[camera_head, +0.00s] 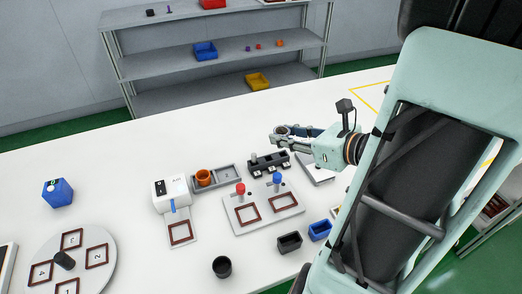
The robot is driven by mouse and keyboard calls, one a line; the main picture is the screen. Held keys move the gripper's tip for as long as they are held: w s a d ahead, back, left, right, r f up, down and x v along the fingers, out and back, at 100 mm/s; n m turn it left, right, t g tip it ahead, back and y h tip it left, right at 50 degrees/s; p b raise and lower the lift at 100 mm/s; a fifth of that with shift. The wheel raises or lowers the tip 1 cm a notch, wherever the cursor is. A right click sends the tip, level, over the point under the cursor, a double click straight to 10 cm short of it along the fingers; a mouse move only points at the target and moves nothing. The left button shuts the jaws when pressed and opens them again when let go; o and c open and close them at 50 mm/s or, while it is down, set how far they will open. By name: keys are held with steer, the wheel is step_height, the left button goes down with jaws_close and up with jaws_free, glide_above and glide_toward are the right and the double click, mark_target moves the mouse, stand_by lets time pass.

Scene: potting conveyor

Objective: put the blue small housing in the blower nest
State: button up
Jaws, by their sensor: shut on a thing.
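My gripper (279,133) is up over the far part of the white table, with its fingers pointing left. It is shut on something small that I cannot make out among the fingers. A small open-topped blue box (319,230), which looks like a blue housing, sits on the table near my arm, well apart from my gripper. The white blower-like unit (171,192) stands left of centre. In front of it is a plate with a brown square frame, apparently the blower nest (180,232). The nest looks empty.
A black box (289,242) sits beside the blue one. A plate (263,212) carries red and blue knobs and two frames. A grey tray (228,175) holds an orange cup.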

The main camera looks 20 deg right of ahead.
steer(key=shift+w+f, duration=0.2)
steer(key=shift+w, duration=0.25)
steer(key=w+f+b, duration=0.1)
steer(key=w+f, duration=0.3)
steer(key=w, duration=0.5)
steer(key=b, duration=0.1)
glide_above(265, 144)
steer(key=s, duration=0.1)
step_height(265, 144, down, 5)
steer(key=shift+r, duration=0.15)
steer(key=shift+w+f, duration=0.45)
steer(key=shift+f, duration=0.1)
steer(key=shift+f+b, duration=0.4)
steer(key=shift+f, duration=1.05)
steer(key=shift+f, duration=0.2)
steer(key=o, duration=0.8)
